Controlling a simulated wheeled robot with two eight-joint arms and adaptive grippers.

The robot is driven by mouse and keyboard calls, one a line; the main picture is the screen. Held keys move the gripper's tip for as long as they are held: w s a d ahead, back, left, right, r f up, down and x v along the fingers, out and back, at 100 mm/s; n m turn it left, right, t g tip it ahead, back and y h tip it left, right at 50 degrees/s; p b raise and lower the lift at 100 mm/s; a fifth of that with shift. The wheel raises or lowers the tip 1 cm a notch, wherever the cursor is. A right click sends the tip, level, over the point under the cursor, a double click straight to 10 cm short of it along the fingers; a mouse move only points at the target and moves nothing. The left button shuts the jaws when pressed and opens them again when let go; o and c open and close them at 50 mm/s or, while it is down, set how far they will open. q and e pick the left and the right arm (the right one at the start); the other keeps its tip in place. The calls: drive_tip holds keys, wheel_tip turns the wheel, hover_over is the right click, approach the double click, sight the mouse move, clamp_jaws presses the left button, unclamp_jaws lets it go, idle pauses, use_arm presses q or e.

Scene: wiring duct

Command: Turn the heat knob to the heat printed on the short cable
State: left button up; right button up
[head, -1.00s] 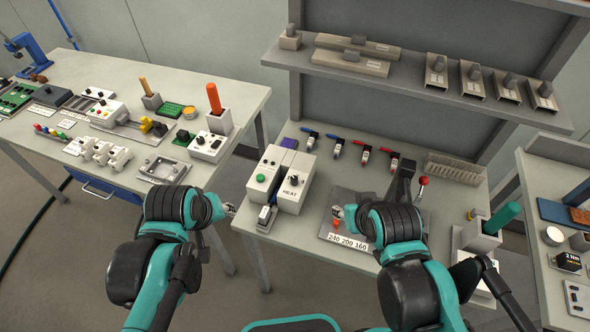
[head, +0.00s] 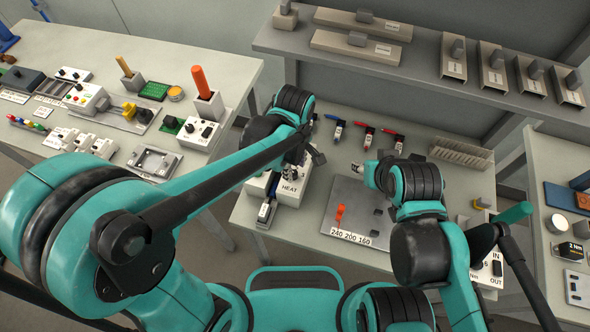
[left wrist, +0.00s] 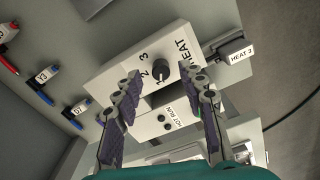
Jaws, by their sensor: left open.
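The heat box (head: 289,190) stands on the middle table; my left gripper hides its knob in the head view. In the left wrist view the black heat knob (left wrist: 161,70) sits on the white box top beside the numbers 1, 2 and 3; I cannot tell which its mark faces. My left gripper (left wrist: 168,95) is open above the box, fingers on either side of the knob's near side, apparently not touching it.
The grey plate (head: 345,205) carries an orange piece (head: 340,214) and the numbers 240, 200, 160. A shelf (head: 420,60) with several labelled blocks overhangs the table's back. A crowded table (head: 225,75) stands left.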

use_arm(q)
drive_tip(key=shift+f, duration=1)
clamp_jaws()
